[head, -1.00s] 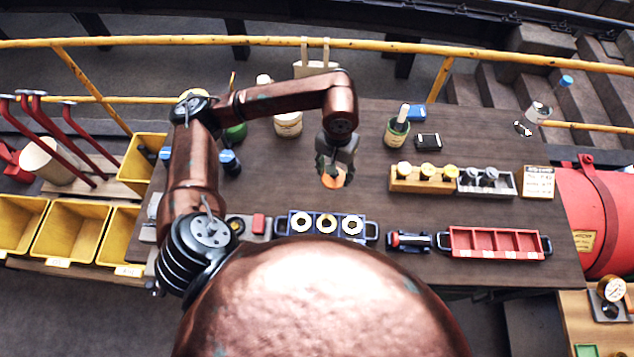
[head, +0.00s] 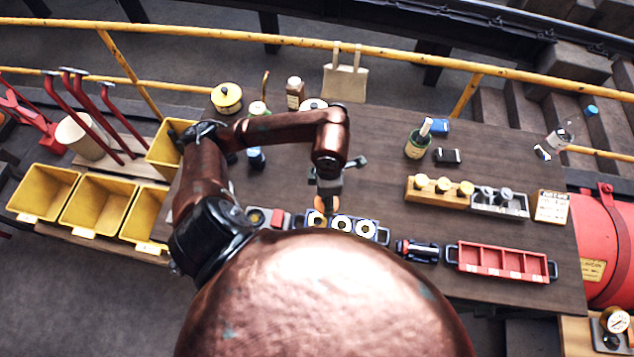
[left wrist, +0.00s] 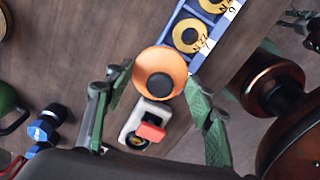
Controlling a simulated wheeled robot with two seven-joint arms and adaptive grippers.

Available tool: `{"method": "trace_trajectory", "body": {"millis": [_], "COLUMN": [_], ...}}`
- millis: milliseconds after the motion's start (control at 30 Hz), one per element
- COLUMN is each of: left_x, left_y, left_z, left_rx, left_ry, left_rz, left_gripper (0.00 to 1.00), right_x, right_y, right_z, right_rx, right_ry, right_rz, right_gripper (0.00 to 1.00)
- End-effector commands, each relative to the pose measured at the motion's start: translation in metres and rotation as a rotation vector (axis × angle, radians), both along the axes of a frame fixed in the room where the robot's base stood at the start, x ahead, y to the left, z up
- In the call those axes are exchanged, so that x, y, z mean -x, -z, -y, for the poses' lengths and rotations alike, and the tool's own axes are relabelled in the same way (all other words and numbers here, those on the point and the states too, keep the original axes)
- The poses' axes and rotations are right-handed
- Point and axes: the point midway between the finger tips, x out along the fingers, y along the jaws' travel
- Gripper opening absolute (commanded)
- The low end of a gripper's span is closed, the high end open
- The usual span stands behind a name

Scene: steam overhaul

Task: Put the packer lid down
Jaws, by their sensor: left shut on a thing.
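My left gripper (head: 324,200) is shut on an orange round lid with a dark centre knob (left wrist: 160,60), held above the table. The lid also shows in the head view (head: 322,204), over the left end of the blue tray (head: 384,236). In the left wrist view the left gripper's (left wrist: 158,85) green fingers stand on either side of the lid. The gap between lid and tray cannot be judged exactly.
A white device with a red block (left wrist: 150,131) lies beside the tray. The blue tray holds ring-like discs. A dark cylinder (head: 417,250) and red tray (head: 497,262) lie to the right. A yellow-lidded pot (head: 228,97) stands at the back left. The table's middle is clear.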

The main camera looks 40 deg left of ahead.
Motion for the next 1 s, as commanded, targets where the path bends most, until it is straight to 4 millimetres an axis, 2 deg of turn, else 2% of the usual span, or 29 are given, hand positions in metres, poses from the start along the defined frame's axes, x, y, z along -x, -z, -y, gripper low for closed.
{"method": "trace_trajectory", "body": {"millis": [100, 200, 433, 567, 833, 1000], "left_x": [0.012, 0.018, 0.02, 0.005, -0.042, -0.062], "left_y": [-0.004, -0.005, -0.003, 0.006, 0.033, 0.066], "left_z": [-0.003, -0.005, -0.01, -0.026, -0.068, -0.084], "left_rx": [-0.001, -0.003, -0.005, -0.009, -0.006, -0.004], "left_ry": [-0.228, -0.379, -0.539, -0.551, -0.548, -0.546], "left_rz": [-0.001, 0.002, 0.003, 0.001, 0.0, 0.0], "left_gripper": [0.26, 0.26, 0.26, 0.26, 0.26, 0.26], "right_x": [-0.001, -0.001, -0.003, -0.004, -0.006, -0.006], "right_y": [-0.007, -0.01, -0.012, -0.016, -0.029, -0.034], "right_z": [0.0, -0.001, -0.005, -0.007, -0.007, -0.006], "right_rx": [0.0, -0.001, -0.006, -0.008, -0.007, -0.006], "right_ry": [0.0, 0.0, 0.001, 0.002, 0.002, 0.001], "right_rz": [0.001, 0.002, 0.003, 0.005, 0.008, 0.009], "right_gripper": [0.4, 0.4, 0.4, 0.4, 0.4, 0.4]}}
